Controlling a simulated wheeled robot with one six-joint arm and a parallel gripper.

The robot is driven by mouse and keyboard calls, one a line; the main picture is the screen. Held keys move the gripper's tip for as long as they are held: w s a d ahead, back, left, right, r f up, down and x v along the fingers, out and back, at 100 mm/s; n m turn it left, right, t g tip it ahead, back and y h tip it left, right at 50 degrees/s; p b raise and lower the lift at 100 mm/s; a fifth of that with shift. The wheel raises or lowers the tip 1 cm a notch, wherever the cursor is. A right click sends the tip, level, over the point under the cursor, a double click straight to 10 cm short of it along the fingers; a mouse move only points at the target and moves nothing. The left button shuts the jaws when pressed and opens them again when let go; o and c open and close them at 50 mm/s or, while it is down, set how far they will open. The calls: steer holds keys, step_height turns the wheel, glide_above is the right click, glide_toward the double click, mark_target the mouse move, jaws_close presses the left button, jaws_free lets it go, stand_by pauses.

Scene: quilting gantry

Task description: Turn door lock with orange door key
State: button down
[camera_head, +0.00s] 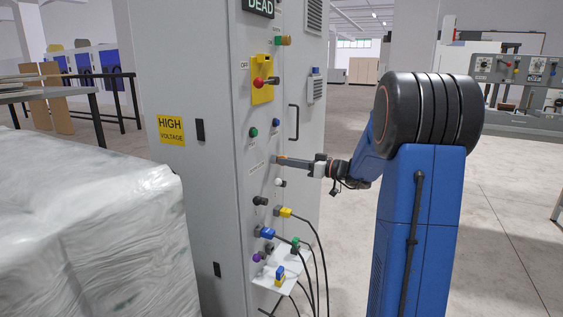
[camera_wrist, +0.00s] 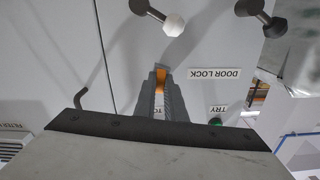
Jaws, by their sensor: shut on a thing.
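The orange door key (camera_wrist: 161,77) lies between the two grey fingers of my gripper (camera_wrist: 160,88) in the wrist view. A thin orange strip of it also shows in the head view (camera_head: 283,157). My gripper is shut on the key and reaches in from the right, with its tips close to the grey cabinet front. An upside-down DOOR LOCK label (camera_wrist: 214,74) sits beside the fingertips in the wrist view. The lock itself is hidden by the key and fingertips. I cannot tell how far the key is in it.
A white-tipped knob (camera_wrist: 173,25) and a black-tipped knob (camera_wrist: 275,27) stick out near the fingers. The cabinet (camera_head: 225,190) also carries a door handle (camera_head: 294,122), a yellow isolator plate with a red knob (camera_head: 260,82), and plugged cables below. A wrapped pallet load (camera_head: 95,240) stands left.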

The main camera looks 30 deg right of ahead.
steer(key=shift+n, duration=1)
steer(key=c, duration=2.3)
jaws_free()
steer(key=shift+n, duration=0.3)
steer(key=o, duration=0.6)
steer(key=shift+c, duration=0.2)
steer(key=v, duration=1.7)
